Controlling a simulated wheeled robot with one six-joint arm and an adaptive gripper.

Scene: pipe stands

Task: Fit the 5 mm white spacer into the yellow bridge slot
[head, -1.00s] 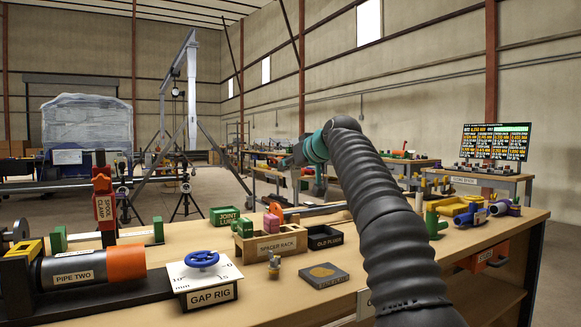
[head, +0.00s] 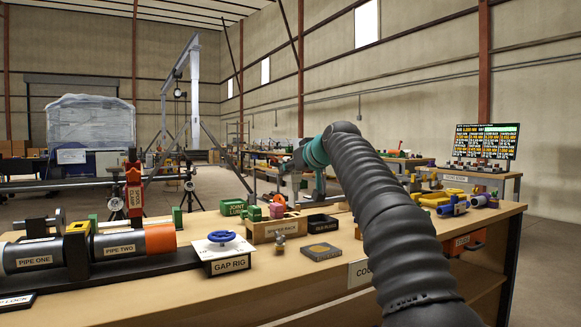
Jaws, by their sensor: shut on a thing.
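My arm reaches from the bottom right over the bench, in the head view. Past its teal joint, my gripper (head: 286,165) shows only as a small grey shape, its fingers not distinct. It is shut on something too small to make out. I cannot make out the white spacer. A small yellow-topped block (head: 78,228) stands between PIPE ONE (head: 35,256) and PIPE TWO (head: 122,243) at the left; it may be the yellow bridge, and its slot cannot be seen. My gripper is well to the right of it and higher in the picture.
The gap rig (head: 226,266) with a blue handwheel, the wooden spacer rack (head: 270,233) with pink and green pieces, a dark tray (head: 322,223) and a grey plate (head: 322,252) stand on the bench. Yellow and blue parts (head: 452,207) lie at its right. The front bench top is mostly clear.

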